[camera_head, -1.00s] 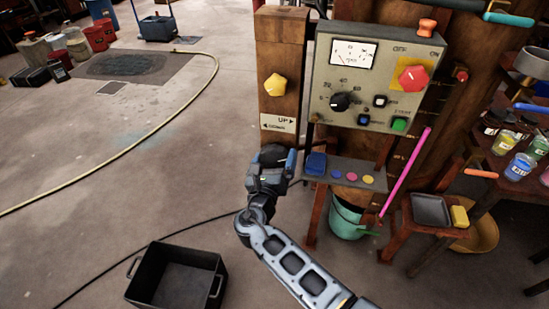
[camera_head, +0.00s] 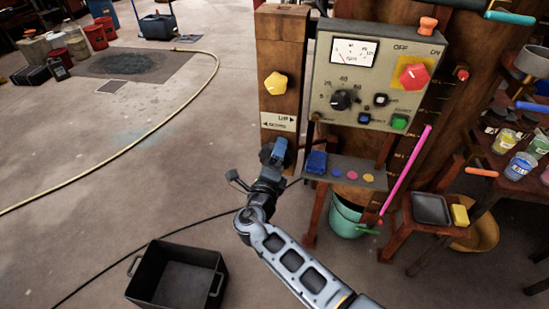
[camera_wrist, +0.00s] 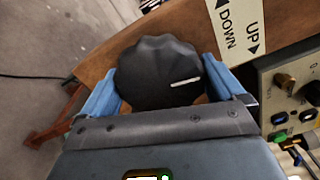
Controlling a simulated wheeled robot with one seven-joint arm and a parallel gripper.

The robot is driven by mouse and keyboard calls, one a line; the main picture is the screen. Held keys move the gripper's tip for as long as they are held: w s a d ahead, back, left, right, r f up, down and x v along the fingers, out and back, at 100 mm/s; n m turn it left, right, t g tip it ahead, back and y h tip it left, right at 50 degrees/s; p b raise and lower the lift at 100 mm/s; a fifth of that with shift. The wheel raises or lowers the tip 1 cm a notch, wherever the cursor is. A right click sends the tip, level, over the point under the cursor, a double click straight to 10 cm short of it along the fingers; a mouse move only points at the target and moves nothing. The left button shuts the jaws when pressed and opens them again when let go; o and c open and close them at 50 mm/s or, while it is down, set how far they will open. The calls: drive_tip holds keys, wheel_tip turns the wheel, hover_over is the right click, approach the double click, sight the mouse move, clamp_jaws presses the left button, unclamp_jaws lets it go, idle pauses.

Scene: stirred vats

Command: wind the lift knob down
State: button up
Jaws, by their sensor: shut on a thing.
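A black scalloped knob (camera_wrist: 158,75) with a white pointer line sits on a wooden post, beside a white label (camera_wrist: 239,30) reading DOWN and UP with arrows. In the wrist view the pointer line lies toward the right finger. My gripper (camera_head: 277,151) is at the post just below the label (camera_head: 279,122). Its blue fingers stand on either side of the black knob and are shut on it. In the head view my gripper hides this knob.
A yellow knob (camera_head: 276,86) is higher on the post. The grey control panel (camera_head: 330,95), with a red knob and buttons, is close on the right, above a small shelf (camera_head: 340,165). A black bin (camera_head: 178,282) stands on the floor at lower left.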

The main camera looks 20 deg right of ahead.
drive_tip(key=shift+n, duration=0.8)
drive_tip(key=o, duration=0.7)
drive_tip(key=shift+w, duration=0.1)
drive_tip(key=shift+c, duration=0.2)
drive_tip(key=v, duration=0.8)
